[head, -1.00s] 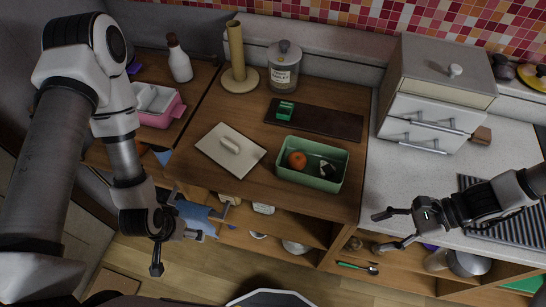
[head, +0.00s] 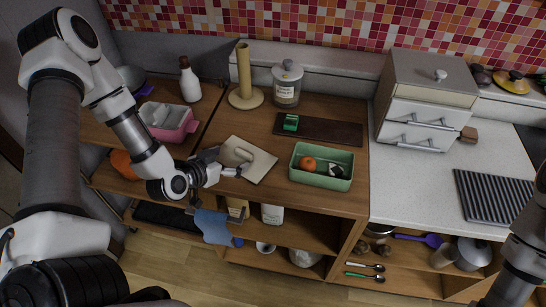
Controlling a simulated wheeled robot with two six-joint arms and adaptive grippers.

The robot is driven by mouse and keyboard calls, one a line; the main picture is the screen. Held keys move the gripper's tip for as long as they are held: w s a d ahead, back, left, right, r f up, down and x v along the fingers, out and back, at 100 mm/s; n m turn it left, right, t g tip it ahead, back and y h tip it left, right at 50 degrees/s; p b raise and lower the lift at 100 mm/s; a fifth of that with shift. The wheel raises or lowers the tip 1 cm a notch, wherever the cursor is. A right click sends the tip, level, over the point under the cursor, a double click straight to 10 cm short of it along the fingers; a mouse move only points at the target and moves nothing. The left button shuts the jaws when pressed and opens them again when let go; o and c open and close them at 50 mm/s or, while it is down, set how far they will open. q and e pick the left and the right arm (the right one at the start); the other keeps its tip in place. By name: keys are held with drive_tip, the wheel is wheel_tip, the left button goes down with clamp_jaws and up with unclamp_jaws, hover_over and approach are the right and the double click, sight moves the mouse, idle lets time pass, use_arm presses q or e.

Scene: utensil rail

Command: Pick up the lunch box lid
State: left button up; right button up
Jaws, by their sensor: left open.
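The lunch box lid (head: 262,166) is a flat beige square with a raised bar handle. It lies on the wooden counter, left of the green lunch box (head: 343,157). The lunch box is open on top and holds an orange-red round item (head: 308,164) and a dark and white item (head: 335,171). My left gripper (head: 230,162) is open at the left edge of the lid, with its fingers pointing toward the handle. I cannot tell whether a finger touches the lid. My right arm shows at the lower right edge, but its gripper is out of the picture.
A dark board (head: 335,131) with a green block (head: 291,122) lies behind the lunch box. A paper towel stand (head: 244,75), a jar (head: 287,84) and a white bottle (head: 189,82) stand at the back. A pink container (head: 178,136) is at left. A blue cloth (head: 213,228) hangs below.

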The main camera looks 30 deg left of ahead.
sight(242, 154)
use_arm(q)
drive_tip(key=x, duration=0.4)
drive_tip(key=a+p+x, duration=0.1)
drive_tip(key=x, duration=0.1)
drive_tip(key=shift+w+d+f, duration=0.1)
drive_tip(key=shift+w+f, duration=0.2)
drive_tip(key=shift+f, duration=0.15)
drive_tip(key=shift+s, duration=0.15)
drive_tip(key=c, duration=1.2)
